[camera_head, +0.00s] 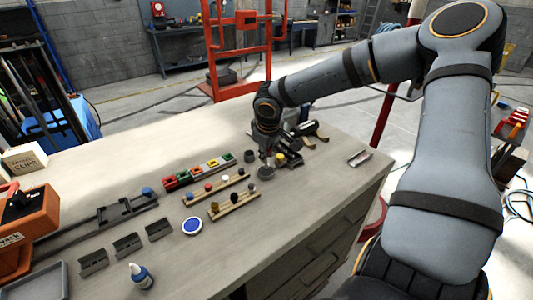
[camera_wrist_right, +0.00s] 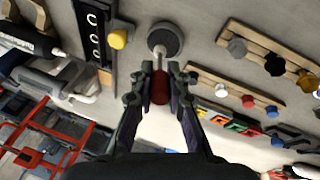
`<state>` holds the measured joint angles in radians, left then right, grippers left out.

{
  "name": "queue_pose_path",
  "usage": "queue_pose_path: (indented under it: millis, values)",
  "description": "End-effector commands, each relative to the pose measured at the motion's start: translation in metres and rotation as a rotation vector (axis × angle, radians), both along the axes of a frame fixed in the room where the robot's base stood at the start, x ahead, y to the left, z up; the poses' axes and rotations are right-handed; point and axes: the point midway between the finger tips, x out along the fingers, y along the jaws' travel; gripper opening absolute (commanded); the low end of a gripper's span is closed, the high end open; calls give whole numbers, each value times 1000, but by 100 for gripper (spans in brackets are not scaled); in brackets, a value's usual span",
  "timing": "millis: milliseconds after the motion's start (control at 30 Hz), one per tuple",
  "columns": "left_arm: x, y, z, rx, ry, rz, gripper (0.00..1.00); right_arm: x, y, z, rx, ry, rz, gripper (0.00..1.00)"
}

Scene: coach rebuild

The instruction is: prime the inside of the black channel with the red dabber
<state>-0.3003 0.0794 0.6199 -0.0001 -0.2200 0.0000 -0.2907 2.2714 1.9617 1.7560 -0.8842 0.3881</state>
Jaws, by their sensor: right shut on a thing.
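My right gripper (camera_head: 267,150) points down at the far right part of the bench. In the right wrist view its fingers (camera_wrist_right: 160,92) are shut on the red dabber (camera_wrist_right: 159,88). The dabber's pale stem reaches to a round dark pot (camera_wrist_right: 165,40); I cannot tell whether its tip touches the pot. The pot (camera_head: 266,173) is right below the gripper in the head view. A long dark channel-like rail (camera_head: 100,217) with a blue knob lies at the left. A black strip (camera_wrist_right: 95,35) with pale curved marks lies beside the pot. Which one is the black channel is unclear.
Wooden racks with coloured knobs (camera_head: 233,206), a row of coloured blocks (camera_head: 183,178) and a blue-white disc (camera_head: 191,226) lie left of the pot. Several short grey channel pieces (camera_head: 127,244), a small bottle (camera_head: 141,276) and an orange machine (camera_head: 30,222) are farther left.

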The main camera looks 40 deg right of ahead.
Motion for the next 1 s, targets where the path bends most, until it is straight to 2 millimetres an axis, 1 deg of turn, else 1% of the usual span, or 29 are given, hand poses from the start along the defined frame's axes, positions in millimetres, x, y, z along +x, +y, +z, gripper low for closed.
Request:
queue_pose_path:
  millis: [1000]
  values:
    - [0,0,-6,0,0,0,40,0,0,-11,1,0,0,0]
